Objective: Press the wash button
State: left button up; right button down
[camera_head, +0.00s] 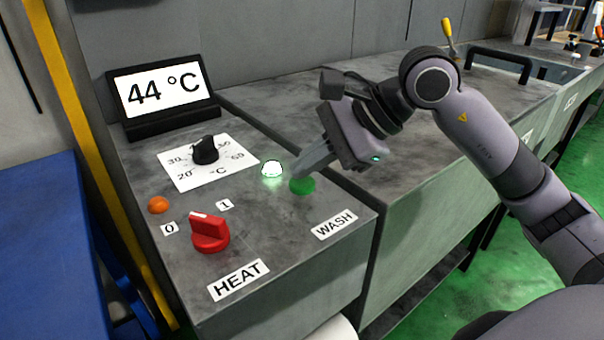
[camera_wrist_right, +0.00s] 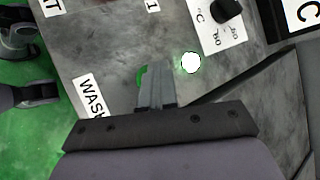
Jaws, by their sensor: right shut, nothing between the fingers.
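The green wash button (camera_head: 303,186) sits on the grey control panel, behind the WASH label (camera_head: 334,224). My right gripper (camera_head: 299,178) is shut and empty, with its fingertips at the button, partly covering it in the head view. In the right wrist view the shut fingers (camera_wrist_right: 156,70) hide most of the green button (camera_wrist_right: 140,77), and only its edge shows. I cannot tell whether the tips touch it or how far it is pressed. A white-green lamp (camera_head: 271,168) beside the button is lit; it also shows in the right wrist view (camera_wrist_right: 191,62). My left gripper is not in view.
A display (camera_head: 164,92) reads 44 °C. A black temperature dial (camera_head: 205,150), an orange lamp (camera_head: 157,205) and a red HEAT switch (camera_head: 209,232) share the panel (camera_head: 285,262). A yellow-handled lever (camera_head: 448,30) stands on the bench behind my right arm.

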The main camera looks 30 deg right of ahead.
aim_at(309, 181)
jog(key=shift+r+p, duration=0.45)
jog(key=shift+r, duration=0.35)
jog(key=shift+r, duration=0.15)
notch_tip(309, 181, up, 5)
jog(key=p, duration=0.3)
jog(key=shift+p, duration=0.4)
